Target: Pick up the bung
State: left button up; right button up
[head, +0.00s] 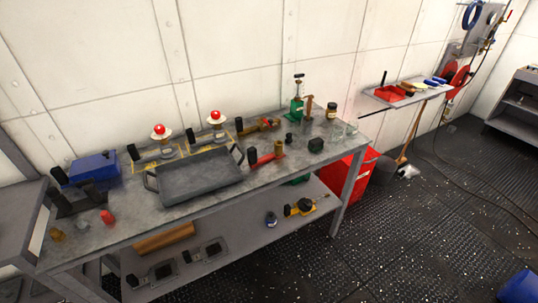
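I cannot tell for sure which item is the bung. A small red stopper-like piece (107,217) stands near the front left of the grey metal workbench (215,215). A small dark knob-shaped piece (289,138) stands toward the right half of the bench top, behind a red tool with a brass end (266,158). Neither of my grippers shows in the head view.
A grey handled tray (198,177) fills the middle of the bench. The lower shelf holds a yellow tool (306,206). Open floor (400,240) lies right.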

aim_at(288, 140)
jog(key=i+l+u, duration=0.1)
jog(key=u, duration=0.25)
jog(key=i+l+u, duration=0.1)
jog(key=l+u, duration=0.25)
jog(key=i+l+u, duration=0.1)
jog(key=u, duration=0.25)
